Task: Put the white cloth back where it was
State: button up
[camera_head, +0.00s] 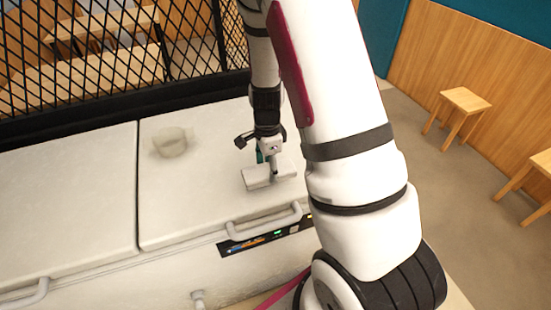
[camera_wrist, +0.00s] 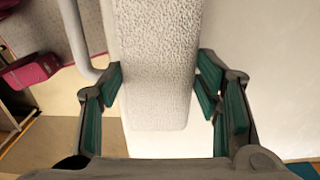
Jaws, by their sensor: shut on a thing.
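The white cloth (camera_head: 258,180) is a folded, block-like piece over the right lid of the white chest freezer (camera_head: 200,205), near its front handle. My gripper (camera_head: 268,158) points down onto it from above. In the wrist view the cloth (camera_wrist: 157,60) shows a rough, pebbled white surface between the green-padded fingers of my gripper (camera_wrist: 157,85), which are shut on it from both sides. I cannot tell whether the cloth rests on the lid or hangs just above it.
A translucent bowl (camera_head: 170,142) stands on the same lid, left of the cloth. The left lid (camera_head: 65,195) is bare. A black mesh fence (camera_head: 100,60) runs behind the freezer. Wooden stools (camera_head: 463,102) stand on the floor at right.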

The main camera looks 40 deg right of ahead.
jog(key=w+d, duration=0.4)
jog(key=shift+w+d+f, duration=0.15)
jog(key=shift+d+f, duration=0.15)
jog(key=shift+d, duration=0.1)
jog(key=shift+w+d+f+p, duration=0.15)
jog(key=shift+f+p, duration=0.2)
jog(key=shift+f, duration=0.55)
jog(key=shift+w+d+f+p, duration=0.15)
jog(key=shift+f+p, duration=0.2)
jog(key=shift+f, duration=0.55)
jog(key=o, duration=1.1)
jog(key=shift+f, duration=0.15)
